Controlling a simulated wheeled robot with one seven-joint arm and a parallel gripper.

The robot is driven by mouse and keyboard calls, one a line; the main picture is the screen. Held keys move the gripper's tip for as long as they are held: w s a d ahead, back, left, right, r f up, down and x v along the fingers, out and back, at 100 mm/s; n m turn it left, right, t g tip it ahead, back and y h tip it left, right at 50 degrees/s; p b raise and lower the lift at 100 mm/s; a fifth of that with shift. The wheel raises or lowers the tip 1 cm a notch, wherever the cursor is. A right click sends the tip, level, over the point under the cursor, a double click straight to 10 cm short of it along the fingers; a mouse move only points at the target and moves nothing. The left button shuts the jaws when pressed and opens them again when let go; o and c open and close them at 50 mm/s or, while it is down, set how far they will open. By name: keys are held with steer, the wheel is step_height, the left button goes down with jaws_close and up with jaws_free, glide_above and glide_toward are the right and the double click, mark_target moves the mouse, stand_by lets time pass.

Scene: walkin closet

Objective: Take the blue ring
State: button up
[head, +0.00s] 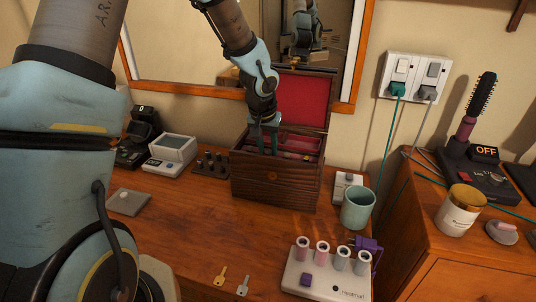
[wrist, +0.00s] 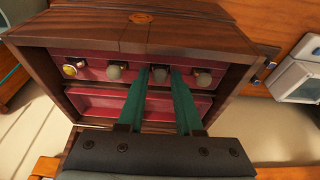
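A dark wooden box (head: 275,185) with a red-lined open lid stands on the table. My gripper (head: 267,128) points down into it. In the wrist view, the box's red tray (wrist: 90,56) holds a row of several rounded knobs or rings. One at the left end is yellowish (wrist: 70,70); the others look grey. My gripper's green fingers (wrist: 160,82) are apart, one on each side of a small dark grey item (wrist: 160,74), with narrow gaps showing. Whether it is the blue ring is not clear; no plainly blue ring shows.
The raised lid (head: 302,100) stands behind my gripper, near the mirror frame (head: 345,106). A green cup (head: 358,207) and a white stand with several rolls (head: 325,281) are to the right. A black peg holder (head: 211,165) sits left of the box.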

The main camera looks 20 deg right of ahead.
jaws_close()
stand_by(0.3)
